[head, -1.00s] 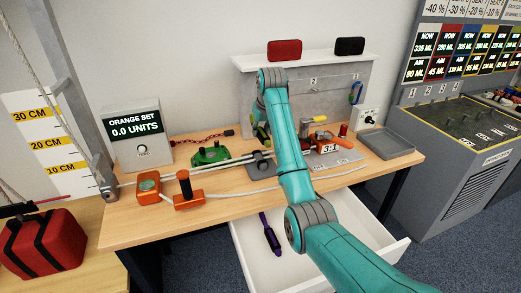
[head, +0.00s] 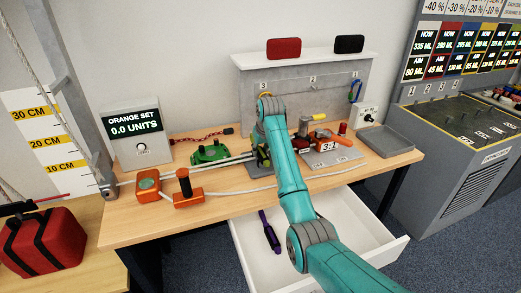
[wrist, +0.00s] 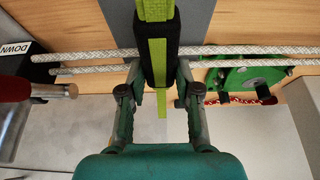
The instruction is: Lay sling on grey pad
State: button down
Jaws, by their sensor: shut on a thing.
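My gripper (wrist: 158,78) is shut on the sling, a lime-green strap with a black sleeve (wrist: 158,50). The sling hangs lengthwise between the fingers in the wrist view, with its green end below the sleeve. In the head view only a bit of lime green (head: 263,158) shows beside my wrist; the rest is hidden by my arm. I cannot tell whether the sling touches the pad.
Pale ropes (wrist: 240,50) cross the bench near the sling. A green device (head: 210,153) is left of my gripper, and orange devices (head: 187,190) are at the front left. A grey board (head: 345,90) stands behind. An open white drawer (head: 345,215) juts out in front.

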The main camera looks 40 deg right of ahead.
jog(key=shift+f, duration=0.1)
jog(key=c, duration=0.8)
grip_release()
jog(key=v, duration=1.2)
